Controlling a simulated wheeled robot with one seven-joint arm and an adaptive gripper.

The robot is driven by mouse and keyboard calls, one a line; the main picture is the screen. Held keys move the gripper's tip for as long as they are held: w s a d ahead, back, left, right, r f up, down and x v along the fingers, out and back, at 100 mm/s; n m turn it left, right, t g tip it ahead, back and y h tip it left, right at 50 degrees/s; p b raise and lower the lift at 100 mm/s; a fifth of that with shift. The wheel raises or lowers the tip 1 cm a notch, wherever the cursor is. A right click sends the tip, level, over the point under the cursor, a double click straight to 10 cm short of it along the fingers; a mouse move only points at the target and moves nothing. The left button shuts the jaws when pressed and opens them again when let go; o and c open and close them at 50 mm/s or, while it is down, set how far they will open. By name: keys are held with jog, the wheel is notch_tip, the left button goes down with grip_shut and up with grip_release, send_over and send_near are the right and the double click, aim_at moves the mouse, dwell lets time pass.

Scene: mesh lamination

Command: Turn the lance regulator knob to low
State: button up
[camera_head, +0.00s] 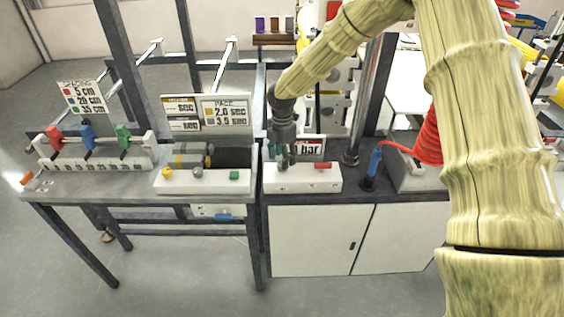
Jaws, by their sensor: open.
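My gripper (283,158) points down over the left part of a white control box (303,185) on the bench and is open. The box has a red bar-shaped part (323,165) on its top right and a sign (309,147) reading "bar" behind it, partly covered by my gripper. A small teal part (273,149) shows among the fingers; I cannot tell whether it is the regulator knob or whether the fingers touch it. The knob's setting cannot be read. A blue lance (374,162) with a red coiled hose (428,140) stands to the right.
To the left is a box (202,185) with yellow, grey and green buttons below a pace sign (224,112). Further left, red, blue and green clamps (88,135) sit on a rail. Dark uprights rise behind. My arm covers much of the right side.

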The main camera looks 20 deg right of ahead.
notch_tip(320, 180, up, 9)
dwell(0.3)
jog(key=shift+f, duration=0.1)
